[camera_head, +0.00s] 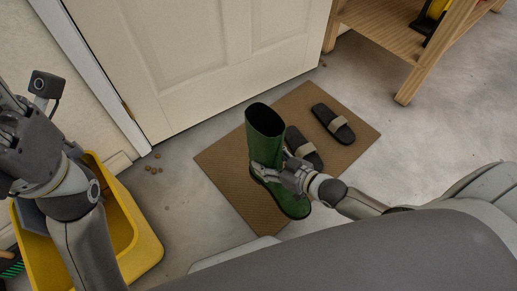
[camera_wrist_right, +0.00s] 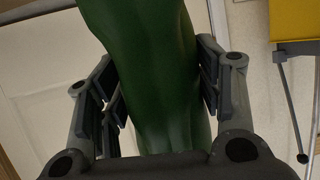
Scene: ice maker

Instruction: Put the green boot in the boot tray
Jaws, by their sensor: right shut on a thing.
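The green boot (camera_head: 262,137) is upright over the brown mat, with its opening up and its toe toward the lower right. I cannot tell whether its sole touches the mat. My right gripper (camera_head: 272,177) is shut on its lower part. In the right wrist view the boot (camera_wrist_right: 150,60) fills the space between the fingers of my right gripper (camera_wrist_right: 157,95). My left gripper (camera_head: 8,105) is at the left edge, partly cut off, above a yellow open container (camera_head: 146,247). I cannot tell whether that container or the mat is the boot tray.
The brown mat (camera_head: 225,160) also carries two dark sandals, one (camera_head: 334,123) at the right and one (camera_head: 300,146) beside the boot. A white door (camera_head: 205,55) is behind. A wooden shelf (camera_head: 440,45) stands at the top right. Small brown bits (camera_head: 153,169) lie on the floor.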

